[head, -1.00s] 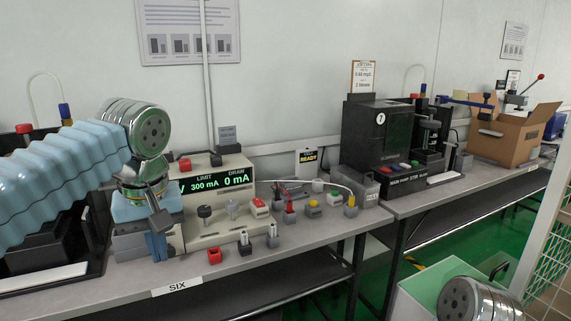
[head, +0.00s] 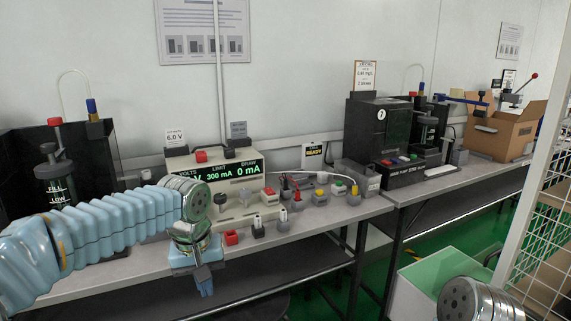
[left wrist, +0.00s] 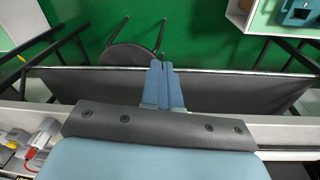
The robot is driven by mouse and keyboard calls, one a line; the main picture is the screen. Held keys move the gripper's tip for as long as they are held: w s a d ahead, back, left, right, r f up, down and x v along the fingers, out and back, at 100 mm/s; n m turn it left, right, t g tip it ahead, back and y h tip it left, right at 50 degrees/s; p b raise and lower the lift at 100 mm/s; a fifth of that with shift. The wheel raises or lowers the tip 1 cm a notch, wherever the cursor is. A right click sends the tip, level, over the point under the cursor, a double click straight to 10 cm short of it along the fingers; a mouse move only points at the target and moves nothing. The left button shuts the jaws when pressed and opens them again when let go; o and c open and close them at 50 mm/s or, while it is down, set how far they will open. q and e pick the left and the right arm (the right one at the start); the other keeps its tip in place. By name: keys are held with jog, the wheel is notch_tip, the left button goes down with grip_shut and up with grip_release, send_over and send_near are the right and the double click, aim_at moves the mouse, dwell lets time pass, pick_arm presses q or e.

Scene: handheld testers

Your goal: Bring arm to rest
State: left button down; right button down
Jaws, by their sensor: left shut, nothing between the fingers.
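My left arm comes in from the left of the head view in a pale blue ribbed sleeve. Its gripper (head: 204,282) points down in front of the bench's front edge, with the blue fingers together and nothing between them. In the left wrist view the closed fingers (left wrist: 158,88) show above the dark shelf and green floor. My right arm shows only as a metal joint at the bottom right of the head view; its gripper is out of the picture.
The bench (head: 110,279) carries a power supply (head: 225,186) reading 300 mA and 0 mA, with small coloured connectors in front. A black tester (head: 378,132) and a cardboard box (head: 497,135) stand further right. A stool (left wrist: 130,58) is below.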

pick_arm(q)
jog(key=s+d+f+m+g+h, duration=0.1)
jog(key=s+d+f+h, duration=0.15)
jog(key=f, duration=1.15)
jog(key=s+d+f+m+h, duration=0.1)
jog(key=d+f, duration=0.2)
jog(key=f, duration=1.2)
jog(key=s+f, duration=1.3)
jog(key=s, duration=0.2)
jog(key=shift+f+n+t, duration=0.2)
jog(key=shift+n+t, duration=0.1)
jog(key=shift+n, duration=0.1)
jog(key=shift+w, duration=0.1)
